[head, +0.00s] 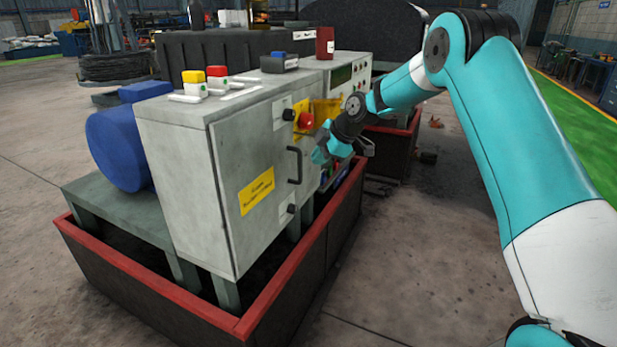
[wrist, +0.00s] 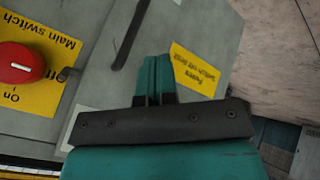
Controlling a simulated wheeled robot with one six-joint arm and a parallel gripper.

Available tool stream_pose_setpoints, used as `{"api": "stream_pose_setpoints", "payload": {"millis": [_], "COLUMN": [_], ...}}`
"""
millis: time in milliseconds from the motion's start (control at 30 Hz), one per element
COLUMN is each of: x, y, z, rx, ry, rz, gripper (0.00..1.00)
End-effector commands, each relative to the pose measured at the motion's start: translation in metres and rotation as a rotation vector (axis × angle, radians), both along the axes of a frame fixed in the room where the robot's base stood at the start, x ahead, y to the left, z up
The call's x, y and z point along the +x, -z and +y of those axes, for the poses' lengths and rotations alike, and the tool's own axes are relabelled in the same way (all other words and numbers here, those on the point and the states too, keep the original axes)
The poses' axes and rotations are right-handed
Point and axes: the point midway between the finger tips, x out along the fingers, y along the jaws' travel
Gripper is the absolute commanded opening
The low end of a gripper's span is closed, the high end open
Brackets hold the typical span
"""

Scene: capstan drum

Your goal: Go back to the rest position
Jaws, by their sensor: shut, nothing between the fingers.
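My gripper (wrist: 154,75) is shut and empty in the wrist view, its teal fingers together in front of the grey cabinet door. In the head view my gripper (head: 322,153) is beside the cabinet's front, close to the black door handle (head: 295,165). I cannot tell whether it touches the cabinet. The red main switch knob (head: 305,120) on its yellow plate is above and left of the gripper. The knob (wrist: 20,62) also shows at the left edge of the wrist view, apart from the fingers.
The grey cabinet (head: 180,170) stands in a red-rimmed dark tray (head: 150,275), with a blue motor (head: 118,145) behind it. Yellow and red blocks (head: 205,82) are on top. A second machine (head: 345,72) stands behind. The concrete floor (head: 430,250) at right is clear.

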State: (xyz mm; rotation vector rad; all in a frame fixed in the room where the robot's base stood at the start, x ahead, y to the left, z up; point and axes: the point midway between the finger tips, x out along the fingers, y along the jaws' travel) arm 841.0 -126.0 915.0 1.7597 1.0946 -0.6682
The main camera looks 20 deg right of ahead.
Motion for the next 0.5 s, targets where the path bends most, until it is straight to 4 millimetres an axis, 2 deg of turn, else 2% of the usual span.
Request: {"api": "stream_pose_setpoints", "payload": {"millis": [100, 233, 500], "x": [-0.012, -0.021, -0.028], "y": [-0.021, -0.038, -0.051], "z": [-0.016, -0.025, -0.03], "rx": [-0.001, -0.001, 0.0], "ry": [0.007, 0.006, 0.004], "rz": [0.002, 0.004, 0.007], "gripper": [0.0, 0.0, 0.0]}}
